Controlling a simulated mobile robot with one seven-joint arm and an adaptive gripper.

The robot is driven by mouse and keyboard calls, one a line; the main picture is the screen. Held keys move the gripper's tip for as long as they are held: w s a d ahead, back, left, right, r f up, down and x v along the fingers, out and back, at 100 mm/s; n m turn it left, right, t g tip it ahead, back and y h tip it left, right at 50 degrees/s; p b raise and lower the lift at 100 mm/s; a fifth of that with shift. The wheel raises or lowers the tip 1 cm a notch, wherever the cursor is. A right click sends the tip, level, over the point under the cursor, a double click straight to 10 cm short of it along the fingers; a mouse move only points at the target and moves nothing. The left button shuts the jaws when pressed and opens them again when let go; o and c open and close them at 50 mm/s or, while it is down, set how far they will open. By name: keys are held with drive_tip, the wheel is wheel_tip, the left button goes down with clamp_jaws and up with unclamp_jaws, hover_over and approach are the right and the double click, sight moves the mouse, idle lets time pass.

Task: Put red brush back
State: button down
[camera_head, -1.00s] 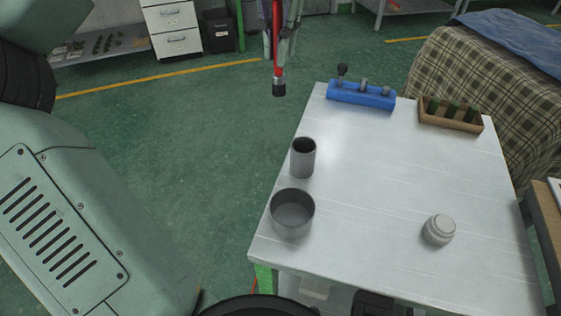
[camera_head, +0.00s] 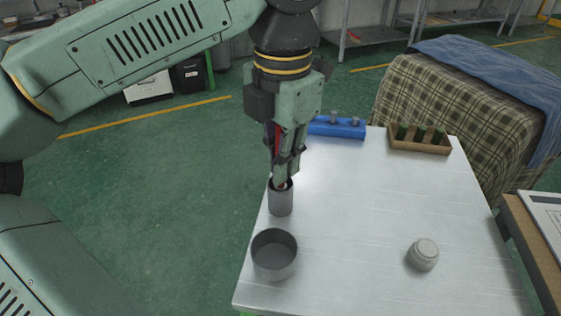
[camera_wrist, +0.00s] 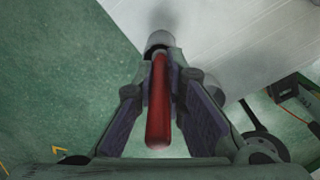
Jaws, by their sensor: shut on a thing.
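The red brush (camera_wrist: 158,105) is held between the fingers of my gripper (camera_wrist: 160,60) in the wrist view. In the head view my gripper (camera_head: 284,170) is above a narrow grey cup (camera_head: 281,202) near the table's left edge. The brush (camera_head: 277,138) shows as a red strip beside the fingers, pointing down. Its lower end is at or inside the cup's mouth; the fingers and the rim hide exactly how deep. The cup (camera_wrist: 161,40) also shows beyond the fingertips in the wrist view.
A wider grey pot (camera_head: 274,256) stands just in front of the cup. A blue holder (camera_head: 337,128) and a wooden box (camera_head: 420,146) with green items are at the back of the white table (camera_head: 360,225). A pale round jar (camera_head: 423,254) is at right. The table's middle is clear.

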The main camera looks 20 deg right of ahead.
drive_tip(key=shift+f, duration=0.65)
drive_tip(key=shift+f, duration=0.2)
drive_tip(key=c, duration=1.7)
unclamp_jaws()
drive_tip(key=shift+o, duration=0.2)
wheel_tip(320, 180, up, 12)
drive_tip(key=shift+s+r, duration=0.1)
drive_tip(key=shift+r, duration=0.15)
